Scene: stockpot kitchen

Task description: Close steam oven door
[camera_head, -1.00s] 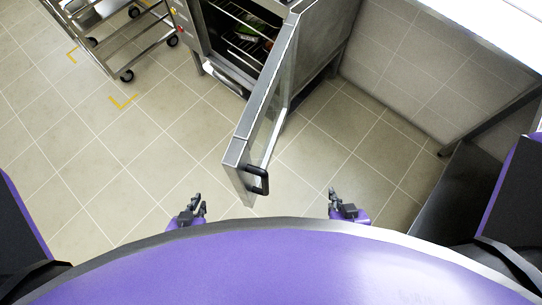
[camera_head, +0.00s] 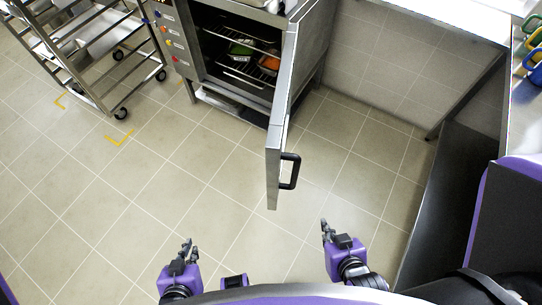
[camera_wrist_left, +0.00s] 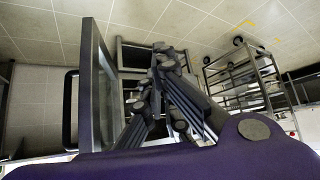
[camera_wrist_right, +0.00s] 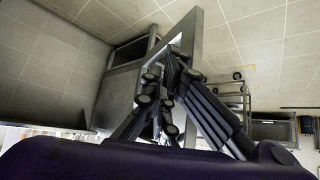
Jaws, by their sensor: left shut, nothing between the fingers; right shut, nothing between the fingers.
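The steam oven (camera_head: 185,45) stands at the top centre of the head view with its cavity exposed. Its glass-and-steel door (camera_head: 277,145) stands open, sticking out towards me from the right side of the oven. A black door handle (camera_head: 290,171) is on the right face near the free edge. The door also shows in the left wrist view (camera_wrist_left: 97,85) and the right wrist view (camera_wrist_right: 190,32). My left gripper (camera_head: 190,246) is shut and empty, left of and nearer to me than the door. My right gripper (camera_head: 324,228) is shut and empty, right of the handle, apart from it.
Racks inside the oven hold a green item (camera_head: 240,48) and an orange item (camera_head: 269,65). A wheeled rack trolley (camera_head: 85,65) stands left of the oven. A counter (camera_head: 440,20) runs along the right wall. Tiled floor (camera_head: 150,190) lies clear left of the door.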

